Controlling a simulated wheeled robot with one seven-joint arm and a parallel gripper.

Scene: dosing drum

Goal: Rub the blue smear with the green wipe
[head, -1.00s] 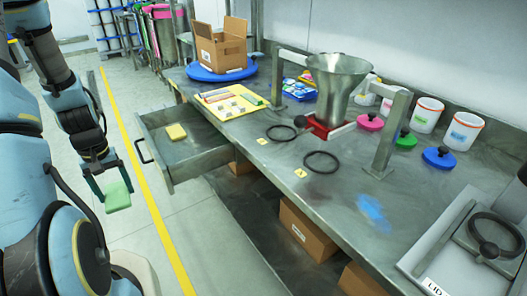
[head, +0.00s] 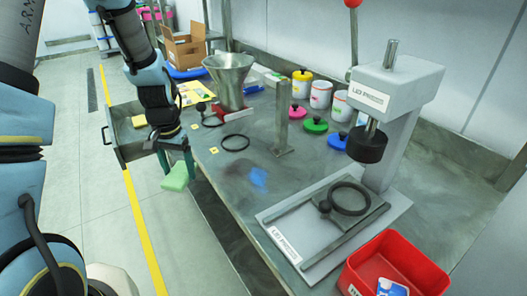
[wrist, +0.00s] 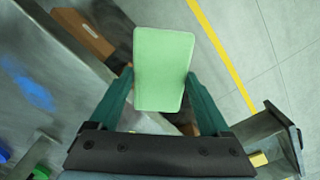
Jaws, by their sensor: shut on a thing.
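The green wipe (head: 177,177) is a soft-looking pale green block. My gripper (head: 174,160) is shut on it and holds it in the air, in front of the bench's near edge. In the wrist view the wipe (wrist: 163,68) sits between the two green fingers. The blue smear (head: 259,178) is a patch on the grey bench top, to the right of my gripper and apart from the wipe. The smear also shows at the left of the wrist view (wrist: 35,93).
A lid press (head: 395,85) on a pale base stands right of the smear, with a red bin (head: 392,268) in front. A metal post (head: 282,125), funnel (head: 229,80) and black ring (head: 236,142) lie beyond the smear. An open drawer (head: 130,130) juts out at left.

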